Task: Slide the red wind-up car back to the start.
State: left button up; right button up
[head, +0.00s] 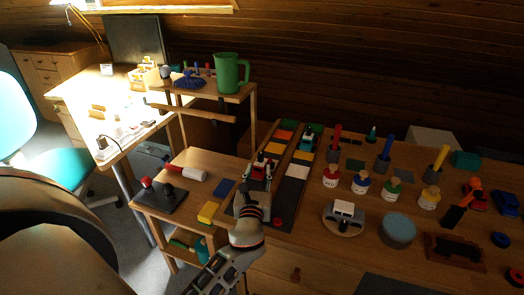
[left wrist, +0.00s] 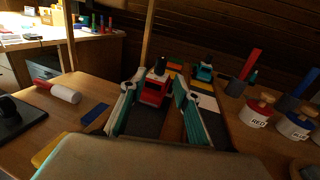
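The red wind-up car (head: 259,172) sits on the left lane of a two-lane coloured track (head: 297,171). In the left wrist view the red car (left wrist: 152,92) shows its front, with a dark round knob (left wrist: 160,66) rising above it. My left gripper (head: 257,178) is over this lane. In its wrist view the left gripper's fingers (left wrist: 156,90) are apart, one on each side of the car, with a small gap visible on both sides. A teal car (head: 306,141) stands on the right lane. My right gripper is not in view.
Left, a lower table holds a red-and-white roller (head: 187,172) and yellow block (head: 208,212). A green jug (head: 230,73) stands on a shelf behind.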

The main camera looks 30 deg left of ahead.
aim_at(260, 160)
pick_arm(q)
jog(key=shift+w+a+r, duration=0.15)
jog(key=shift+w+a, duration=0.1)
jog(key=shift+w, duration=0.3)
jog(key=x, duration=0.5)
jog(key=shift+w+a+b, duration=0.3)
jog(key=shift+w, duration=0.15)
jog(key=shift+w+a, duration=0.1)
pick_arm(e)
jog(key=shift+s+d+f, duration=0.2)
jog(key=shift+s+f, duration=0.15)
pick_arm(q)
grip_shut()
